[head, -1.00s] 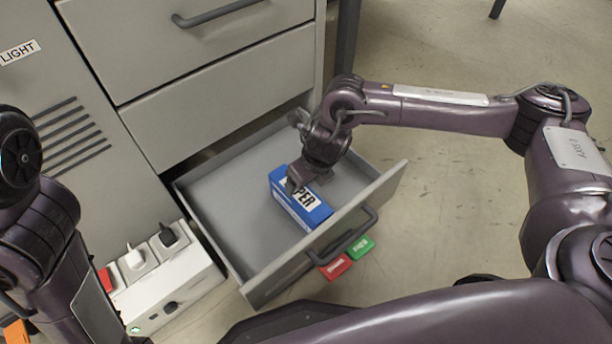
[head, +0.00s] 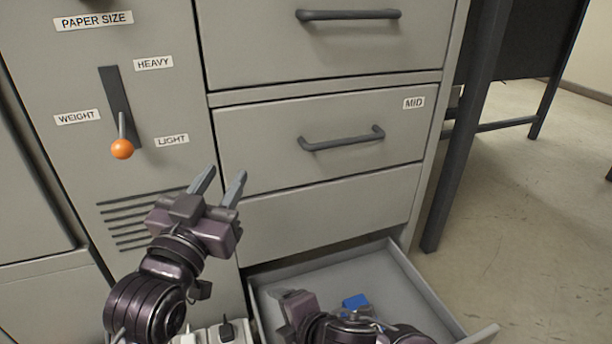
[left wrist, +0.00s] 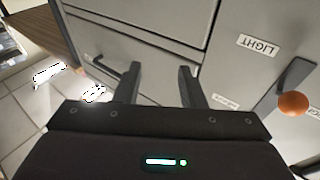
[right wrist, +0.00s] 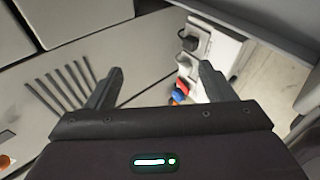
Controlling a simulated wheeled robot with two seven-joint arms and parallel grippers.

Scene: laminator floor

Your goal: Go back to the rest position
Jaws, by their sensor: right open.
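My left gripper (head: 220,184) is raised in front of the grey cabinet, above the vent slots. Its two fingers stand apart with nothing between them, as the left wrist view (left wrist: 159,82) also shows. My right gripper (head: 285,296) is low over the open bottom drawer (head: 340,266), partly cut off by the frame's lower edge. In the right wrist view its fingers (right wrist: 160,80) are apart and empty.
The cabinet has a closed MID drawer (head: 330,130) and a weight lever with an orange knob (head: 122,149). A white power strip (head: 240,334) with plugs stands left of the drawer. A dark table leg (head: 455,150) is at the right, with open floor beyond.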

